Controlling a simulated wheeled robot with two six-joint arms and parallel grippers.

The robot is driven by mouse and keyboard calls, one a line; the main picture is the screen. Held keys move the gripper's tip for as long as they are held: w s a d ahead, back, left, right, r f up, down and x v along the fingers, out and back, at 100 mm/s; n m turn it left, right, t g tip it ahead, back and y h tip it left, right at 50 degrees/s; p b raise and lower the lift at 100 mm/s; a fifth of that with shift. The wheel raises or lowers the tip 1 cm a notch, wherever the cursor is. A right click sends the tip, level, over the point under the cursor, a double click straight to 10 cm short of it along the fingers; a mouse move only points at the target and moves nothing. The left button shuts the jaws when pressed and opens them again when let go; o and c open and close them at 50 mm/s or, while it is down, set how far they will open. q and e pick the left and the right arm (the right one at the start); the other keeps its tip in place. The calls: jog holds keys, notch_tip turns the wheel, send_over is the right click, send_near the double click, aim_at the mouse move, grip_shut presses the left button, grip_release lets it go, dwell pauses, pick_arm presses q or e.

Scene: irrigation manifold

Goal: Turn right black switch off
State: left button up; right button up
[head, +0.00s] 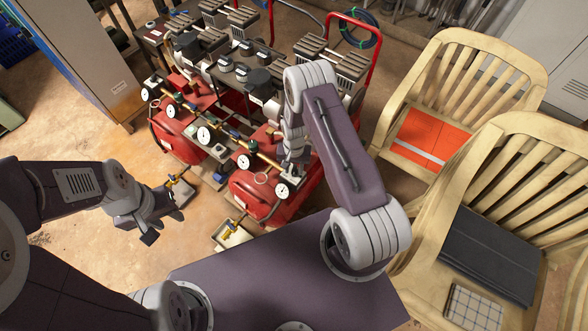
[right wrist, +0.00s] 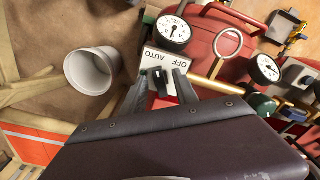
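The right black switch (right wrist: 159,82) is a small black knob in front of a white plate (right wrist: 163,62) marked OFF and AUTO. Which mark it points to is not clear. My right gripper (right wrist: 160,80) is open, with one finger on each side of the knob and gaps seeming to remain. In the head view my right gripper (head: 291,168) is over the front of the right red compressor (head: 250,190), and the arm hides the switch. My left gripper (head: 160,216) looks open and empty, apart from the compressors at the left.
Gauges (right wrist: 174,33) and a brass pipe (right wrist: 215,85) lie close to the switch. A white cup-like container (right wrist: 92,70) shows in the right wrist view. Wooden chairs (head: 480,60) stand to the right. Bare floor lies at the left.

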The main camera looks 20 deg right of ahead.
jog(key=shift+d+f, duration=0.1)
jog(key=shift+f, duration=0.3)
grip_shut()
jog(key=m, duration=0.5)
jog(key=shift+w+m+b, duration=0.15)
jog(key=shift+m+b, duration=0.15)
jog(key=m, duration=0.6)
jog(key=shift+w+a, duration=0.2)
jog(key=shift+m, duration=0.3)
grip_release()
